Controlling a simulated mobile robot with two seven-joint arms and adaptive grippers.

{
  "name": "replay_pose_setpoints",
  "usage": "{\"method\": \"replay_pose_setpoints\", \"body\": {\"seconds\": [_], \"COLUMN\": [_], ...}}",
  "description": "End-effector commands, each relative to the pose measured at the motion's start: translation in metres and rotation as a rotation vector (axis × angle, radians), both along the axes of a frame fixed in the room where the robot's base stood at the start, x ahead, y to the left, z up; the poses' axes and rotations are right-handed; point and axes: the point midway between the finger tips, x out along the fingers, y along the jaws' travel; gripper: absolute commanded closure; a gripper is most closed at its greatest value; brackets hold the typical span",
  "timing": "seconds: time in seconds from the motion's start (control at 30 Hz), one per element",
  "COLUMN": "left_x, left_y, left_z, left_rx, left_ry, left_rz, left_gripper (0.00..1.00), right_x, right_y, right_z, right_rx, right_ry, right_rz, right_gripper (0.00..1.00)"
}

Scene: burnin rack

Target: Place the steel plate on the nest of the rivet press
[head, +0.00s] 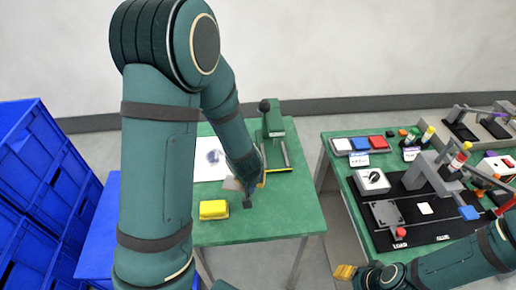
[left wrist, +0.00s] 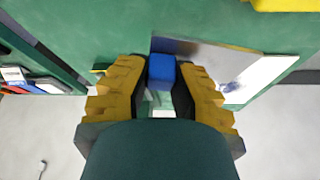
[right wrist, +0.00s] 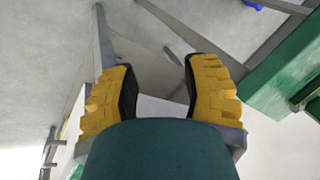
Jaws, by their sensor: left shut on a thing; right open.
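My left gripper (left wrist: 160,85) is shut on a blue block (left wrist: 162,72), which shows between its yellow fingers in the left wrist view. A shiny steel plate (left wrist: 205,53) extends beside the block; the block seems to be its grip. In the head view the plate (head: 231,184) shows partly, beside my left gripper (head: 254,184), over the green table. The green rivet press (head: 273,122) with a black knob stands just behind this gripper. My arm hides part of the press, and the nest cannot be made out. My right gripper (right wrist: 160,85) is open and empty, low between the tables.
A yellow block (head: 214,210) lies at the front of the green table (head: 290,218), beside a white sheet (head: 208,160). Blue crates (head: 35,165) stand at the left. The right table holds a black board (head: 440,232) with fixtures, and small coloured bins (head: 359,144). A gap separates the tables.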

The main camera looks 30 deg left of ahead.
Motion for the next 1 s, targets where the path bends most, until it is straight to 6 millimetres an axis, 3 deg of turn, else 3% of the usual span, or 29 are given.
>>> {"method": "replay_pose_setpoints", "body": {"seconds": [0.03,0.1,0.2,0.37,0.7,1.0], "left_x": [0.001,0.001,0.001,-0.001,-0.001,-0.001], "left_y": [0.016,0.035,0.056,0.075,0.079,0.079], "left_z": [0.016,0.024,0.033,0.038,-0.014,-0.033], "left_rx": [0.001,0.002,0.003,0.005,0.004,0.006], "left_ry": [0.001,0.0,-0.001,-0.003,-0.003,-0.003], "left_rz": [0.057,0.125,0.201,0.271,0.287,0.284], "left_gripper": [1.0,1.0,1.0,1.0,1.0,1.0], "right_x": [0.002,0.005,0.008,0.01,0.007,0.002], "right_y": [-0.001,-0.001,-0.002,-0.003,-0.001,0.0], "right_z": [0.018,0.029,0.04,0.048,0.006,-0.006], "right_rx": [0.0,-0.001,-0.003,-0.003,-0.006,-0.003], "right_ry": [-0.005,-0.011,-0.018,-0.023,-0.014,-0.003], "right_rz": [-0.004,-0.01,-0.014,-0.02,-0.014,-0.004], "right_gripper": [0.53,0.53,0.53,0.53,0.53,0.53]}}
